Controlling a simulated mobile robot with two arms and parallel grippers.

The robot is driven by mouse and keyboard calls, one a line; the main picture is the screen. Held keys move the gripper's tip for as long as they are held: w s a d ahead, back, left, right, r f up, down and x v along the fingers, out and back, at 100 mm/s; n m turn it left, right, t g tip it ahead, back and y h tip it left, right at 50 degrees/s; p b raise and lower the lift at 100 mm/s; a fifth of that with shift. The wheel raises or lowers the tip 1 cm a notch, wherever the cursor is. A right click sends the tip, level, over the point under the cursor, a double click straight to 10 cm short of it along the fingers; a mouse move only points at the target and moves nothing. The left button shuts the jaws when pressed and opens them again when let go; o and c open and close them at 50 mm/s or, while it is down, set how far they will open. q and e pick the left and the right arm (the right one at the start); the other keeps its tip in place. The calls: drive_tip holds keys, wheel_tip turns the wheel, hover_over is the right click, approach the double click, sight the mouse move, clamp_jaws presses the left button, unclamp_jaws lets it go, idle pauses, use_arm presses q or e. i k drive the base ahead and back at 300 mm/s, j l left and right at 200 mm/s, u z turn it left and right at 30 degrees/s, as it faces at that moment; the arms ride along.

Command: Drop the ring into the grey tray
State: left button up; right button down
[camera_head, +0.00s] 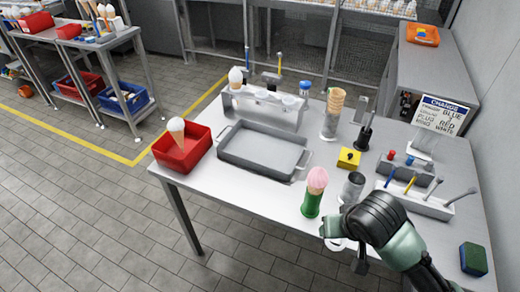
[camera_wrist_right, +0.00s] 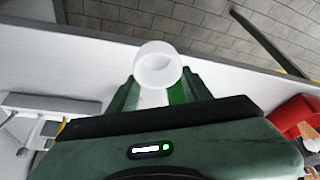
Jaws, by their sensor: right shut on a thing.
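My right gripper (camera_head: 337,232) is low near the front edge of the table, in front of the green cup. It is shut on a white ring (camera_wrist_right: 158,65), which shows between its green fingertips in the right wrist view. In the head view the ring (camera_head: 338,244) is mostly hidden by the gripper. The grey tray (camera_head: 262,152) lies flat and empty at the middle left of the table, well apart from the gripper, to its upper left. My left gripper is not in view.
A green cup with a pink top (camera_head: 313,195) and a metal cup (camera_head: 352,188) stand close to my right gripper. A yellow block (camera_head: 348,160) lies right of the tray. A red bin (camera_head: 183,150) with a cone stands left of it. A white rack (camera_head: 262,108) stands behind it.

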sight(268, 152)
drive_tip(key=i+j+z, duration=0.15)
drive_tip(key=j, duration=0.4)
drive_tip(key=i+j+z, duration=0.2)
drive_tip(key=j, duration=0.35)
drive_tip(key=j+z, duration=0.15)
drive_tip(key=j, duration=0.4)
drive_tip(key=i+j+z, duration=0.2)
drive_tip(key=j, duration=0.4)
drive_tip(key=i+j+z, duration=0.25)
drive_tip(key=i+j, duration=0.15)
drive_tip(key=j, duration=0.2)
drive_tip(key=i+j+z, duration=0.15)
drive_tip(key=j, duration=0.2)
